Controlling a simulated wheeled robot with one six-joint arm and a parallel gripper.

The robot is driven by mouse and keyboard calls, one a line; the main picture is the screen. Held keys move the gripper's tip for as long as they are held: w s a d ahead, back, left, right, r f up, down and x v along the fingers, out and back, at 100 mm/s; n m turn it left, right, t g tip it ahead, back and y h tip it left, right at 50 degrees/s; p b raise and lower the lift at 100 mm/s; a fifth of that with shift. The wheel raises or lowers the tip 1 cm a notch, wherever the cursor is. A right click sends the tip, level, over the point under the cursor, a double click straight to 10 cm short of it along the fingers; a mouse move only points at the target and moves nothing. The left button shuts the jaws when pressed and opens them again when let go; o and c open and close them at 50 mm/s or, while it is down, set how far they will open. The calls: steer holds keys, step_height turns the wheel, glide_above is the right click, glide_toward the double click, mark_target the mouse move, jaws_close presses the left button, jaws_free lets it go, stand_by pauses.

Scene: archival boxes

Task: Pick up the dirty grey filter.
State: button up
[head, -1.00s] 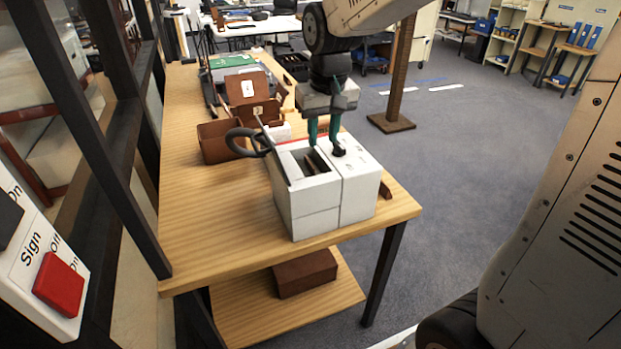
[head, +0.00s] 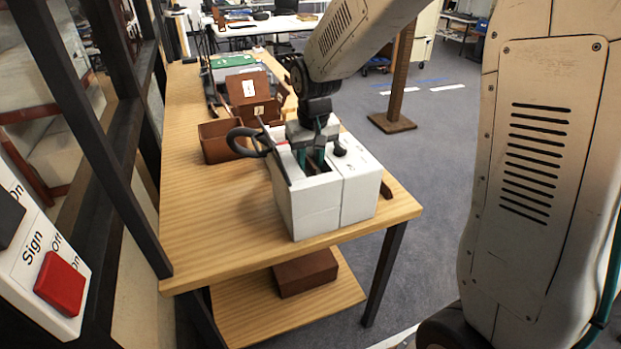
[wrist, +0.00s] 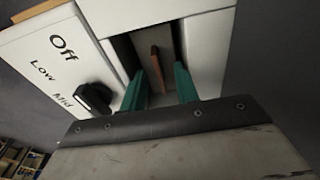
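The white box-shaped unit (head: 312,205) stands near the table's front end, with an open slot in its top. In the wrist view my gripper (wrist: 160,88) is open, one finger on each side of the slab's line, with no clear contact. The lower part of the slab is hidden.
A black knob (wrist: 92,98) beside Off, Low and Mid labels sits next to the slot. A lid with a dark ring handle (head: 248,142) stands at the slot's left. Brown boxes (head: 222,140) are behind. The table's left front (head: 205,235) is clear.

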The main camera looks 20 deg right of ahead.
jaws_close()
